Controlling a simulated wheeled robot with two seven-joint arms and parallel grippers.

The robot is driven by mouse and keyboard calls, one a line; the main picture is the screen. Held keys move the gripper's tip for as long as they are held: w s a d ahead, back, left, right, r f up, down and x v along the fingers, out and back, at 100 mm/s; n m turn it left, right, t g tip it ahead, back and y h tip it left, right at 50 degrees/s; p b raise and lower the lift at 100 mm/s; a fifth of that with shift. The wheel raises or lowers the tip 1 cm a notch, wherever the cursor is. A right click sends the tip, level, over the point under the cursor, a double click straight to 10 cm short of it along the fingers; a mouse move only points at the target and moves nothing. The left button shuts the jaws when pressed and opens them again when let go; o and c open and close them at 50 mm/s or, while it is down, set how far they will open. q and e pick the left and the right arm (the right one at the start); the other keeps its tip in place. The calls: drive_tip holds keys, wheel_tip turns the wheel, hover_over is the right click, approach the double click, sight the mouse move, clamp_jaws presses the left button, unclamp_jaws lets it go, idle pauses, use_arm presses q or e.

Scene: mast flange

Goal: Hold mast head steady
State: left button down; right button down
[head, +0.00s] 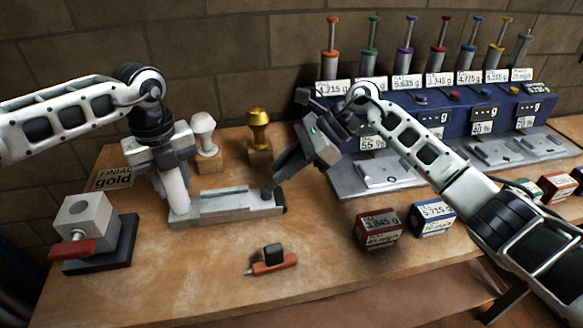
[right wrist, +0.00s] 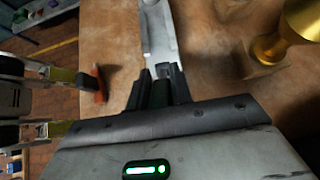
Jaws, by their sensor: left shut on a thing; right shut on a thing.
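A pale upright post (head: 175,190) stands at the left end of a long grey base (head: 230,206) on the bench. My left gripper (head: 163,163) is shut around the post's upper part and hides its top. My right gripper (head: 272,187) reaches down to the base's right end, shut on a small dark part there; its fingers mostly hide this part. In the right wrist view the right gripper's dark fingers (right wrist: 162,88) are close together at the end of the pale base (right wrist: 158,35). I cannot tell which part is the mast head.
A gold finial (head: 258,130) and a white finial (head: 204,133) stand on wooden blocks behind. A grey block with a red handle (head: 85,223) is at left. An orange-and-black tool (head: 271,261) lies in front. Red (head: 378,228) and blue (head: 432,218) labelled boxes sit right, before blue dispensers (head: 440,110).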

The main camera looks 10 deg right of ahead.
drive_tip(key=a+h, duration=0.1)
drive_tip(key=h, duration=0.1)
drive_tip(key=a+r+h, duration=0.1)
drive_tip(key=a+h, duration=0.1)
drive_tip(key=shift+r+h, duration=0.1)
drive_tip(key=shift+h, duration=0.2)
drive_tip(key=shift+a+h, duration=0.65)
drive_tip(key=shift+h, duration=0.35)
drive_tip(key=shift+a+h, duration=0.65)
drive_tip(key=shift+h, duration=0.35)
drive_tip(key=c, duration=1.2)
unclamp_jaws()
drive_tip(key=shift+c, duration=0.2)
wheel_tip(320, 180, up, 12)
drive_tip(key=d, duration=0.1)
drive_tip(key=shift+d, duration=0.15)
